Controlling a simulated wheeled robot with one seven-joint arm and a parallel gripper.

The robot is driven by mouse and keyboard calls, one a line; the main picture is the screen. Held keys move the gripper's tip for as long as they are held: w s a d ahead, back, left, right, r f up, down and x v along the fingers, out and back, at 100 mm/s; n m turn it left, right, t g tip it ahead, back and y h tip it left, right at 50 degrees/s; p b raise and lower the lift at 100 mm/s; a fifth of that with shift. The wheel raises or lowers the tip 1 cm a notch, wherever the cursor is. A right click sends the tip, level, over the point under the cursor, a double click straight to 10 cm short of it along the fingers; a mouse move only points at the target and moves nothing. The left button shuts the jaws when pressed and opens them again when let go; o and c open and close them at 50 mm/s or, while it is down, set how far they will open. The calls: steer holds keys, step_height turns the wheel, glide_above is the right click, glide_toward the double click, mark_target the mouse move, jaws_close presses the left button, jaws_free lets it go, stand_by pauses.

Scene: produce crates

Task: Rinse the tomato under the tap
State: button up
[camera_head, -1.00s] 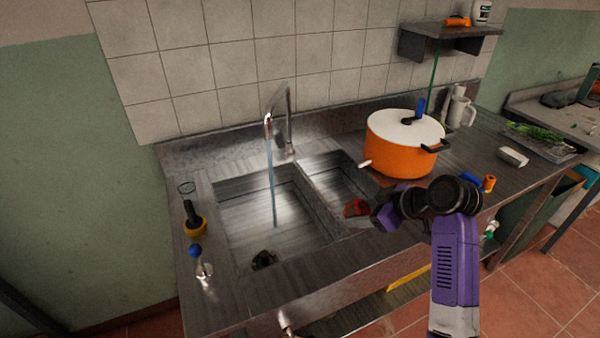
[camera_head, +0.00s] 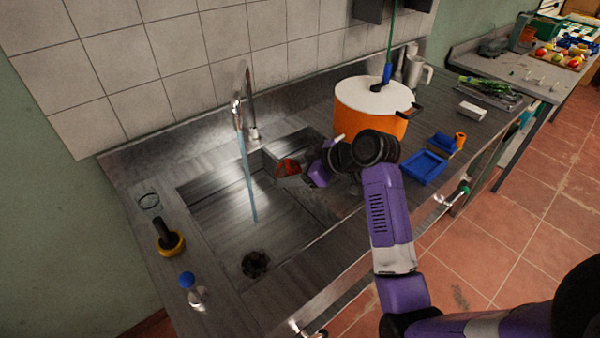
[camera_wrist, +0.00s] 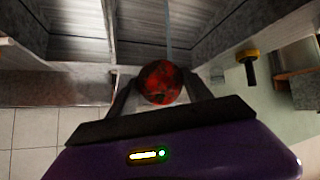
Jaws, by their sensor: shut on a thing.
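The red tomato (camera_wrist: 160,83) with dark patches is held between the two fingers of my gripper (camera_wrist: 158,92) in the wrist view. In the head view the tomato (camera_head: 289,167) shows at the tip of my gripper (camera_head: 300,169), over the divider side of the sink (camera_head: 215,225). The tap (camera_head: 241,100) stands at the back of the sink. A stream of water (camera_head: 247,177) runs from it into the left basin. The tomato is to the right of the stream and apart from it. The right basin is partly hidden by my arm.
A large orange pot (camera_head: 372,105) with a white lid stands right of the sink, close behind my arm. A blue tray (camera_head: 424,167) lies on the counter to the right.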

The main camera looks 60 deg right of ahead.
mark_target(283, 173)
steer(key=w+a+f+b, duration=0.2)
steer(key=w+b, duration=0.1)
steer(key=w, duration=0.7)
steer(key=shift+w+a+b, duration=0.2)
steer(key=shift+w+b, duration=0.15)
steer(key=shift+d+f, duration=0.1)
stand_by(0.6)
steer(key=shift+w+d, duration=0.15)
steer(key=shift+d, duration=0.35)
steer(key=shift+a, duration=0.15)
steer(key=shift+a+p, duration=0.3)
steer(key=shift+a, duration=0.15)
steer(key=shift+s, duration=0.25)
steer(key=shift+s+d+p, duration=0.3)
steer(key=shift+s+p, duration=0.1)
steer(key=shift+s, duration=0.85)
steer(key=shift+s+d+p, duration=0.25)
steer(key=shift+s+p, duration=0.15)
steer(key=shift+s, duration=0.9)
steer(key=shift+s+d+p, duration=0.3)
steer(key=shift+s+p, duration=0.1)
steer(key=shift+s, duration=0.85)
